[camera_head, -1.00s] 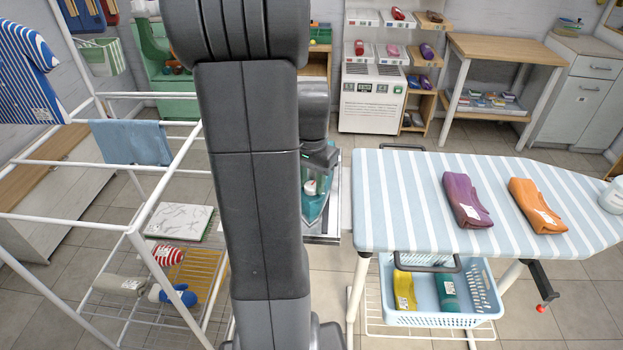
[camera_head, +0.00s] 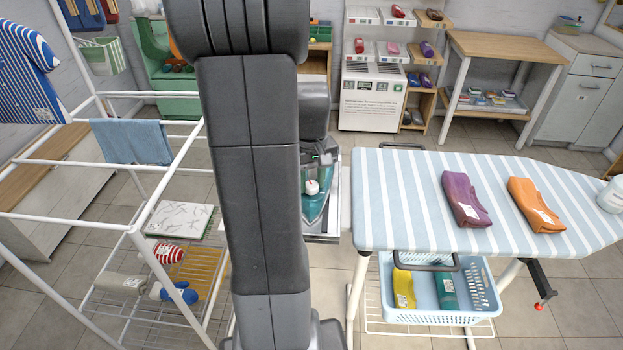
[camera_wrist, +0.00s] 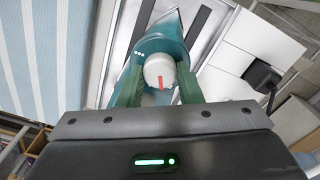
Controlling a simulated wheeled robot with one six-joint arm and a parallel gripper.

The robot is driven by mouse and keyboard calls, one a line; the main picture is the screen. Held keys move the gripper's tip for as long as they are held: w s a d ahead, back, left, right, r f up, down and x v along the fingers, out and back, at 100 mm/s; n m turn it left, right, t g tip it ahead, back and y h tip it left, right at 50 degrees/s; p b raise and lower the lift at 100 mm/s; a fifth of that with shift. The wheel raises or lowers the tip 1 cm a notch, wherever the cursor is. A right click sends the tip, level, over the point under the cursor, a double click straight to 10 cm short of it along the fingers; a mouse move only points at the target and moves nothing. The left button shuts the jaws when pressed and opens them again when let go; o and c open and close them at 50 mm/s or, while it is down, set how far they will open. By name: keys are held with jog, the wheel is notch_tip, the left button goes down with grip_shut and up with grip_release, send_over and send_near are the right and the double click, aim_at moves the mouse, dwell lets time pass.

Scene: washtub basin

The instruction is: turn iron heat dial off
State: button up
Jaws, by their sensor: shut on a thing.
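The teal iron (camera_head: 322,216) sits on a grey-edged stand left of the ironing board, partly hidden behind my arm in the head view. Its round white heat dial (camera_head: 312,187) shows there beside my gripper. In the wrist view the iron (camera_wrist: 165,27) points away from me, and the white dial (camera_wrist: 158,66) faces me with a red mark running nearly upright, leaning slightly right. My gripper (camera_wrist: 158,82) has its two green fingers on either side of the dial, shut on it. Any markings around the dial are too small to read.
The striped ironing board (camera_head: 400,195) stands close on the right, with folded purple (camera_head: 465,199) and orange (camera_head: 536,204) cloths on it. A blue basket (camera_head: 430,312) sits below. A white drying rack (camera_head: 150,222) stands left. Floor behind the stand is clear.

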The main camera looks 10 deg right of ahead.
aim_at(311, 185)
jog(key=shift+n, duration=1.7)
jog(key=o, duration=0.7)
notch_tip(311, 185, up, 14)
